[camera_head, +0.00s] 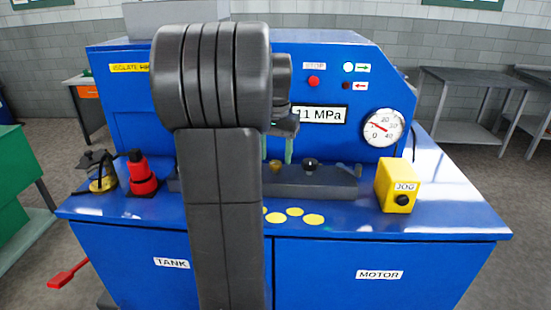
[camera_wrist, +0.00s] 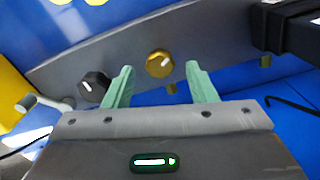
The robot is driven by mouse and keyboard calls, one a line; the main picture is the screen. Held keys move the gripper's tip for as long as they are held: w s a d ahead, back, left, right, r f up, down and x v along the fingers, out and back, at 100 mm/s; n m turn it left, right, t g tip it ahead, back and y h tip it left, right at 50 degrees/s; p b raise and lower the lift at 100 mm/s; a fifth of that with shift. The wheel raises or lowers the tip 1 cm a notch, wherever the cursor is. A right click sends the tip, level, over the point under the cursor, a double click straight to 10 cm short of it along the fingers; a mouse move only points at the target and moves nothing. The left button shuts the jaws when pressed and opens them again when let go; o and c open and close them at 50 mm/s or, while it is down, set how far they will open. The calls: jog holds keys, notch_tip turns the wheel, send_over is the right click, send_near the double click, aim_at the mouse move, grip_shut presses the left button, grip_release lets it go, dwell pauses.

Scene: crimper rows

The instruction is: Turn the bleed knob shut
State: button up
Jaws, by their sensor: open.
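A brass knob (camera_head: 275,167) and a black knob (camera_head: 310,164) sit on a dark grey block (camera_head: 341,184) on the blue bench. Neither has a label I can read, so I cannot tell by name which is the bleed knob. In the wrist view the brass knob (camera_wrist: 159,64), faceted with a white mark, lies between my green fingertips. The black knob (camera_wrist: 93,86), also white-marked, is left of the left finger. My gripper (camera_head: 277,149) is open and empty just above the brass knob. I cannot tell whether a finger touches it.
A yellow JOG box (camera_head: 398,187) stands right of the block, and a red-and-black fitting (camera_head: 140,172) stands left. The panel behind carries a pressure gauge (camera_head: 384,128) and an 11 MPa display (camera_head: 320,114). Yellow discs (camera_head: 295,212) lie in front. My arm hides the block's middle-left.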

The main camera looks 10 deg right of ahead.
jog(key=shift+f, duration=0.9)
jog(key=shift+c, duration=0.2)
jog(key=c, duration=0.9)
jog(key=shift+c, duration=0.2)
